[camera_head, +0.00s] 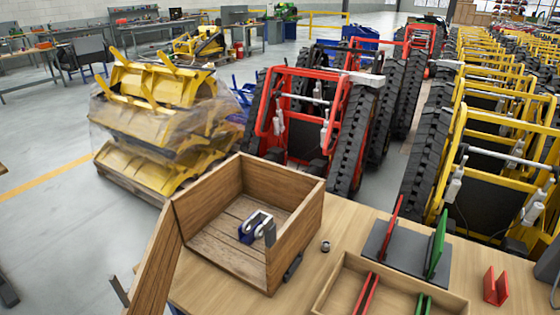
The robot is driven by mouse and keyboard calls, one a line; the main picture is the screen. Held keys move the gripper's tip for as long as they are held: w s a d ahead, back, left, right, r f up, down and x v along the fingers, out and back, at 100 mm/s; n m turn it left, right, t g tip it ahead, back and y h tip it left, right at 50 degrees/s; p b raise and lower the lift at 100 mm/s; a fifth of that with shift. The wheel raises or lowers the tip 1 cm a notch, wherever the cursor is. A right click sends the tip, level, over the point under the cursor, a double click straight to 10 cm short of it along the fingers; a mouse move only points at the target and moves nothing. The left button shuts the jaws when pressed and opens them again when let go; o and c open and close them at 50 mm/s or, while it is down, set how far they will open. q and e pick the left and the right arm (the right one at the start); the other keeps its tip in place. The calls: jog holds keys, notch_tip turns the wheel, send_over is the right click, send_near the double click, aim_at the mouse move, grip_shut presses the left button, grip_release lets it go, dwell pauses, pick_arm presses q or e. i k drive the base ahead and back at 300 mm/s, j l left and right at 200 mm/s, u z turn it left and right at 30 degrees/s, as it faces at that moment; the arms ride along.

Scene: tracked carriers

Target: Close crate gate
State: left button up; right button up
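The wooden crate (297,232) stands on the light wood table, with its near-left side open. Its gate (158,262) is a wooden panel at the crate's left corner. It is swung outward, away from the opening, and its lower part runs out of the picture. A grey bar (119,291), perhaps the gate's handle, shows beside the panel. A blue and light-grey forked part (257,228) lies on the crate floor, inside the walls. A dark handle-like piece (293,268) is on the crate's near-right wall. Neither of my grippers is in view.
Right of the crate are a small dark round piece (325,247), a shallow wooden tray (345,277) with red and green pieces, a grey block (381,240) with red and green plates, and a red bracket (496,286). Carriers stand beyond the table.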

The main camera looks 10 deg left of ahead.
aim_at(148, 293)
jog(key=k+j, duration=0.1)
jog(key=j, duration=0.35)
jog(key=k+j, duration=0.1)
jog(key=j, duration=0.35)
jog(key=k+j+z, duration=0.1)
jog(key=j, duration=0.35)
jog(key=k+j, duration=0.15)
jog(key=j, duration=0.3)
jog(key=k+j, duration=0.1)
jog(key=j, duration=0.35)
jog(key=z, duration=0.5)
jog(key=k+j, duration=0.05)
